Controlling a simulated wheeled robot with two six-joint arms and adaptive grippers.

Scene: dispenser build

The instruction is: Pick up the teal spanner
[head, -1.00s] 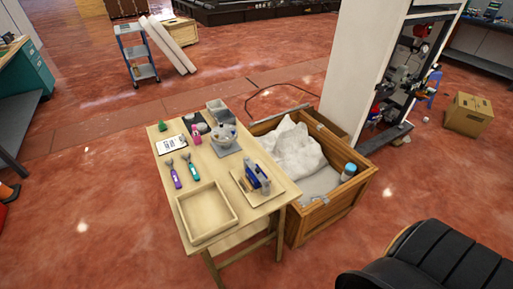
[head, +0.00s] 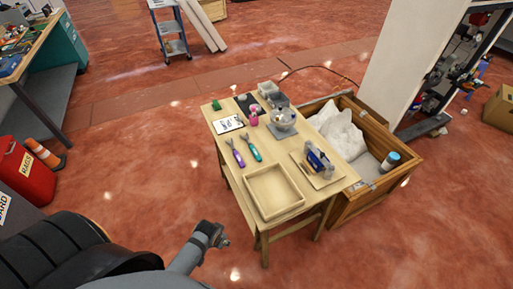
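The teal spanner (head: 253,152) lies on the wooden table (head: 233,188), on its left part, just right of a purple spanner (head: 238,156). Its teal handle points toward the near side and its grey head toward the far side. The two lie side by side, apart from each other. A grey link of one of my arms comes in from the lower left and ends in a dark joint short of the table. No gripper fingers show on it. My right gripper does not show either.
A shallow wooden tray (head: 249,194) lies in front of the spanners. A blue tool (head: 317,162) stands on a board to the right. A wooden crate (head: 352,205) stands beside the table. A red bin (head: 28,172) and an orange cone (head: 45,154) are at left.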

